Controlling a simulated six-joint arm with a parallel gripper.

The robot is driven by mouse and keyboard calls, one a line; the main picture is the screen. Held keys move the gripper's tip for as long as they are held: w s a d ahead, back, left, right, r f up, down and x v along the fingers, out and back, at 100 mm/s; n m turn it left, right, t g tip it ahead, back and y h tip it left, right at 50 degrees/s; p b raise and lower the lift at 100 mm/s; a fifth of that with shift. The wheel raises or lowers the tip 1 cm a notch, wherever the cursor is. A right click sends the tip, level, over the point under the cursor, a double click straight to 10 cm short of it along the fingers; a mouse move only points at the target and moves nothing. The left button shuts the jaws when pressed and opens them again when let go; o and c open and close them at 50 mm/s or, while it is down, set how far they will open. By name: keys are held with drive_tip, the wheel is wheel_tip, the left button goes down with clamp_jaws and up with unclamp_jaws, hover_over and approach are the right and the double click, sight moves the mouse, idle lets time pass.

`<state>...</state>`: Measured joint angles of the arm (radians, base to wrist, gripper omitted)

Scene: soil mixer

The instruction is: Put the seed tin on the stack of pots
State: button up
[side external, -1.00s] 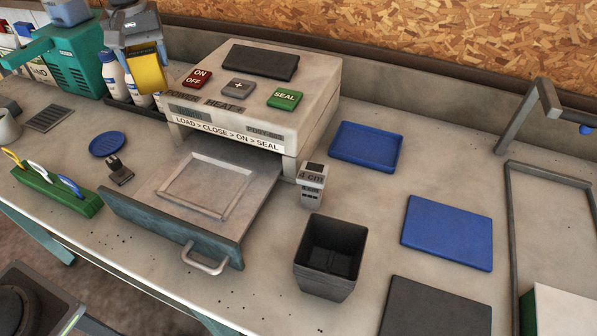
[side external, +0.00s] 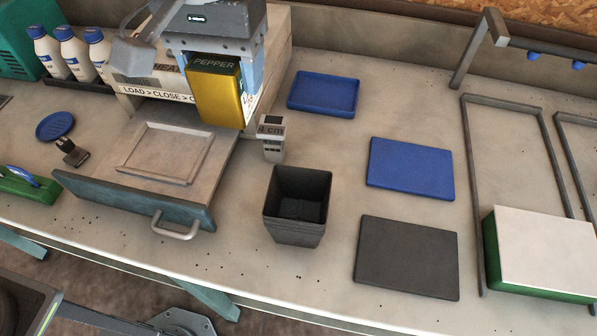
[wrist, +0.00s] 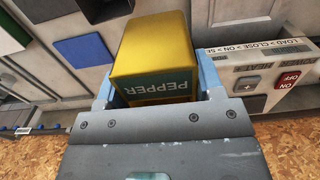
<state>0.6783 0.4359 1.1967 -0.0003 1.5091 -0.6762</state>
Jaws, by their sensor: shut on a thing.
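The seed tin (side external: 216,97) is a yellow box with a dark green band reading PEPPER. My gripper (side external: 214,72) is shut on it and holds it in the air in front of the sealing machine, up and left of the pots. In the wrist view the tin (wrist: 153,50) sits between the two blue fingers of my gripper (wrist: 158,85). The stack of pots (side external: 297,206) is black, square and open at the top, standing on the bench. In the wrist view the pots (wrist: 100,8) show only in part at the top edge.

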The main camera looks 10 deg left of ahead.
drive_tip(key=shift+s+d+f, duration=0.7)
drive_tip(key=shift+d+f, duration=0.9)
drive_tip(key=shift+f, duration=0.15)
drive_tip(key=shift+s+d+f, duration=0.75)
drive_tip(key=shift+d+f, duration=0.8)
drive_tip(key=shift+f, duration=0.15)
drive_tip(key=shift+s+d+f, duration=0.7)
drive_tip(key=shift+d+f, duration=0.9)
drive_tip(key=shift+f, duration=0.15)
drive_tip(key=shift+f, duration=0.15)
drive_tip(key=o, duration=1)
wheel_tip(320, 180, up, 12)
drive_tip(key=shift+r, duration=0.2)
